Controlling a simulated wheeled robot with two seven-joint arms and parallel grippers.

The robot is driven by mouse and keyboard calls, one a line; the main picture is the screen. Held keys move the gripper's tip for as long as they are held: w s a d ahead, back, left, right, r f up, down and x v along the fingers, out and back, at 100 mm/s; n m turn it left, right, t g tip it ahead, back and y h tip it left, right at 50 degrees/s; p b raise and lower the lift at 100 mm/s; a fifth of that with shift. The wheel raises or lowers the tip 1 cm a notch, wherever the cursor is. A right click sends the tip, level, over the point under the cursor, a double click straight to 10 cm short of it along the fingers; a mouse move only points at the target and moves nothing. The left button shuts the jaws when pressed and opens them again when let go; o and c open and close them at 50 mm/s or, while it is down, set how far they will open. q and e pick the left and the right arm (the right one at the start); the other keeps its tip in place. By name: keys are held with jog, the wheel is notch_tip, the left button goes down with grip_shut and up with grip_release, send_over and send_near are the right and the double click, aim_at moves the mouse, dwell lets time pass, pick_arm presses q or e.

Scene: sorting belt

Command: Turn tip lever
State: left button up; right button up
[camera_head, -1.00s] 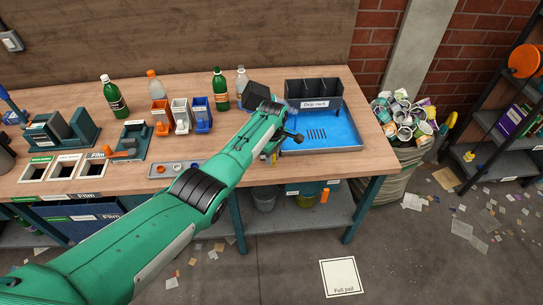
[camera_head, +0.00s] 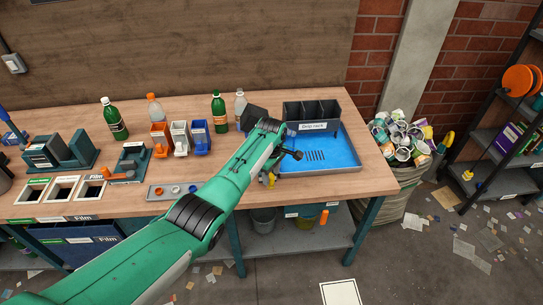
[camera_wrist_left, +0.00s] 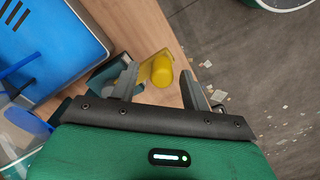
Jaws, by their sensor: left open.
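A yellow lever with a rounded knob (camera_wrist_left: 162,72) shows in the left wrist view, beside a teal block at the bench edge. I take it for the tip lever. In the head view only a small yellow piece (camera_head: 268,180) shows under my forearm, at the bench front left of the blue tray. My left gripper (camera_wrist_left: 160,84) is open, its two fingers on either side of the knob as seen from the wrist. Whether they touch it I cannot tell. In the head view my arm hides most of the gripper. My right gripper is not in view.
The blue tray (camera_head: 344,163) with a dark drip rack (camera_head: 312,112) stands right of my wrist. Coloured holders (camera_head: 180,140) and bottles stand behind my arm. A small orange-handled stand (camera_head: 122,174) is at left. A full bin (camera_head: 402,150) stands right of the bench.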

pick_arm(q)
notch_tip(320, 180, up, 12)
jog(key=b, duration=0.2)
jog(key=shift+f, duration=0.2)
